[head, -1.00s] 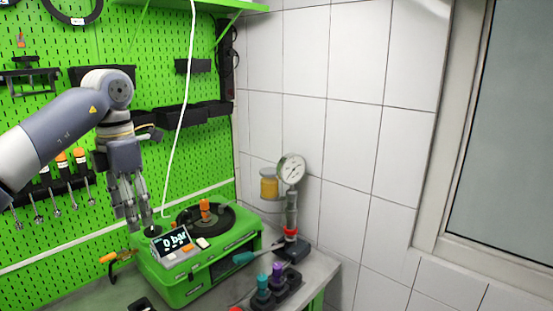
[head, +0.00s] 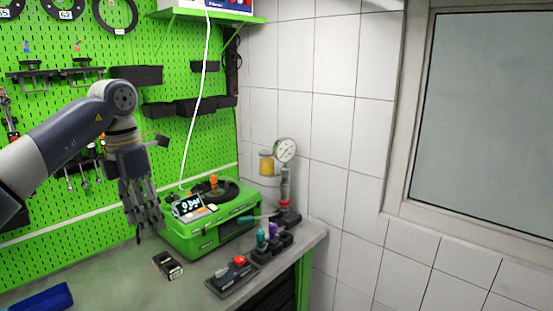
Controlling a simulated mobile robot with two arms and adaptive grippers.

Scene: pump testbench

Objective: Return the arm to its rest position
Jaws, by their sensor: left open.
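My left arm comes in from the left in the head view. My left gripper (head: 144,212) points down, with its fingers spread and nothing seen between them. It hangs in front of the green pegboard wall, at the left end of the green pump testbench (head: 215,236). I cannot tell whether the fingertips touch the bench unit. The unit's small display (head: 187,206) reads 0 bar, and an orange knob (head: 214,182) stands on its round black top. My right gripper is not in view.
A black box (head: 168,265), a control block with a red button (head: 239,260) and teal and purple knobs (head: 267,236) sit on the grey table. A blue tray (head: 42,299) lies at the front left. A white cable (head: 197,110) hangs down.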

